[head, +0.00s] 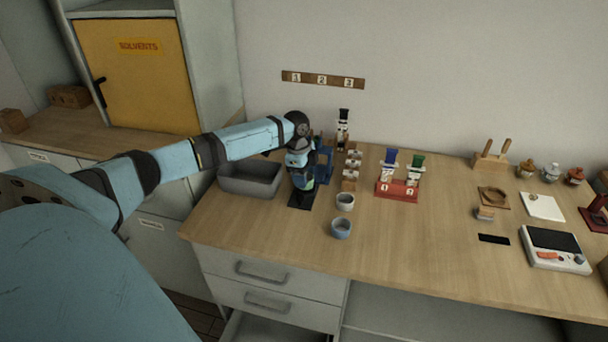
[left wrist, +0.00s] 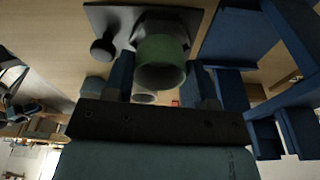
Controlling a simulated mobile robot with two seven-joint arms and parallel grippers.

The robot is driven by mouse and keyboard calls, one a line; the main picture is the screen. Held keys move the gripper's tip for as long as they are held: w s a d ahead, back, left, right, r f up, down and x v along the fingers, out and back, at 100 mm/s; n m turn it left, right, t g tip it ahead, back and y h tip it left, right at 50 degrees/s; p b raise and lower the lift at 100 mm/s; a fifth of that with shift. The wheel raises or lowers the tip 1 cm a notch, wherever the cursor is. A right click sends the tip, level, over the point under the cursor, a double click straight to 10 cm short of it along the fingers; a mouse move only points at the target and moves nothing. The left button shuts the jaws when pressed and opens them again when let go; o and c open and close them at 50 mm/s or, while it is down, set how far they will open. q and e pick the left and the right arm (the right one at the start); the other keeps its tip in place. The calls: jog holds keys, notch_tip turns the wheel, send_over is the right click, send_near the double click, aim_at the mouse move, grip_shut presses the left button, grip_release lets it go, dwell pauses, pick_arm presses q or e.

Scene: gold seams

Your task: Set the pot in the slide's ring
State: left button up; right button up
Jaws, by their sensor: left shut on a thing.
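My left gripper (head: 301,182) is shut on a green pot (left wrist: 160,66), which sits between its two fingers in the left wrist view. In the head view the gripper and wrist hide most of the pot. The dark slide plate (left wrist: 112,18), with a round knob (left wrist: 102,49), lies just beyond the pot. It also shows as a dark plate (head: 299,200) below the gripper in the head view. A grey ring edge (left wrist: 172,18) shows behind the pot; I cannot tell whether the pot is inside it or above it. My right gripper is not in view.
A blue stand (head: 326,166) rises close to the gripper's right, and it looms large in the wrist view (left wrist: 235,45). A grey bin (head: 250,180) is at left. Two cups (head: 341,228) (head: 345,201) and a red rack (head: 397,190) stand to the right.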

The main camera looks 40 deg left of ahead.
pick_arm(q)
jog(key=shift+f, duration=0.45)
dwell(0.3)
jog(key=shift+f+p, duration=0.15)
jog(key=shift+p, duration=0.95)
dwell(0.3)
jog(key=shift+f+p, duration=0.3)
jog(key=shift+p, duration=0.05)
dwell(0.7)
jog(key=o, duration=1)
